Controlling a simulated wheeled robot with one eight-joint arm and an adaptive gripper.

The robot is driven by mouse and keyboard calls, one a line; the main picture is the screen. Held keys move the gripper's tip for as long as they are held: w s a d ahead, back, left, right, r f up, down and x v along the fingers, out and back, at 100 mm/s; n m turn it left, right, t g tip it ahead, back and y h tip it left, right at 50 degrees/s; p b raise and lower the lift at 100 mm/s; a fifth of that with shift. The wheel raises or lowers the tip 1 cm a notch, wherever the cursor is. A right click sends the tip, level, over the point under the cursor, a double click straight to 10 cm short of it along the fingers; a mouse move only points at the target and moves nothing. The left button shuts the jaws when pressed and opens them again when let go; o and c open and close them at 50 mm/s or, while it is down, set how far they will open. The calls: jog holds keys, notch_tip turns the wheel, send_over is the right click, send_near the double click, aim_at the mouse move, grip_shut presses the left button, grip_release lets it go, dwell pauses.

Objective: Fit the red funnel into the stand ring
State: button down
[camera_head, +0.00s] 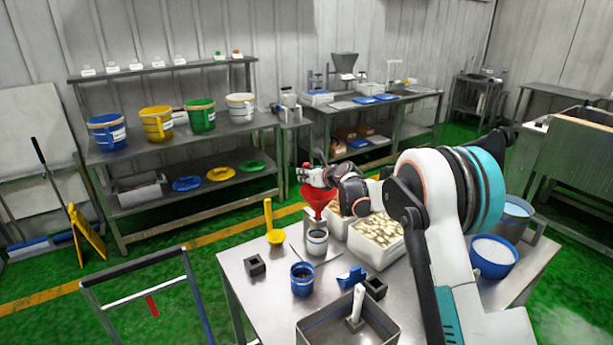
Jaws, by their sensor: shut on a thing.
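The red funnel (316,199) is at the far left edge of the steel table, with its wide mouth up and its narrow end down. My gripper (311,178) is at the funnel's upper part and shut on it. The funnel appears just above and behind a grey metal cup (317,243). I cannot make out the stand ring; it may be hidden behind the cup, the funnel or my arm. Whether the funnel touches anything below it is too small to tell.
On the steel table (262,297) are a yellow scoop (270,228), a blue cup (302,279), dark blocks (254,265), a blue piece (351,277), a white bin of pale pieces (376,236), a metal tray (328,328) and a blue bowl (491,262). My arm covers the right side.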

aim_at(307, 185)
jog(key=shift+f+b, duration=1.5)
jog(key=shift+f, duration=0.7)
jog(key=c, duration=1.4)
grip_release()
jog(key=v, duration=1.2)
